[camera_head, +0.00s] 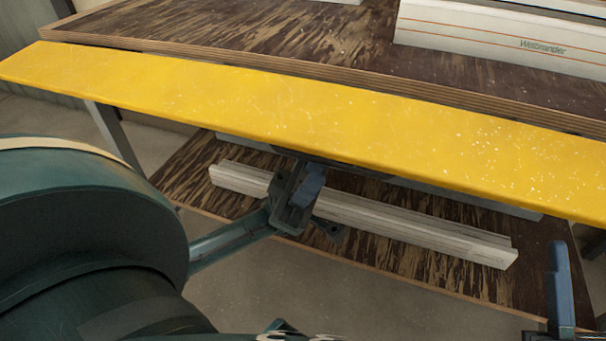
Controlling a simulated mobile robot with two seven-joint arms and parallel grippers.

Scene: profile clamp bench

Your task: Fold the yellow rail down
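The yellow rail (300,115) is a long flat bar with pale specks. It runs across the whole view along the front edge of the bench top, sloping down to the right, its broad face up. My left gripper (308,187), dark with a blue part, is just below the rail's near edge, near its middle. Its upper end meets or passes behind that edge; I cannot tell whether it touches the rail or how far its fingers are apart. Part of my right gripper (561,285), a blue upright finger, shows at the lower right, below and apart from the rail.
The dark, worn bench top (230,30) lies behind the rail, with a white lettered profile (500,38) on it. Below is a wooden lower shelf (205,180) carrying long white bars (420,228). A grey bench leg (112,132) stands at left. Bare floor shows in front.

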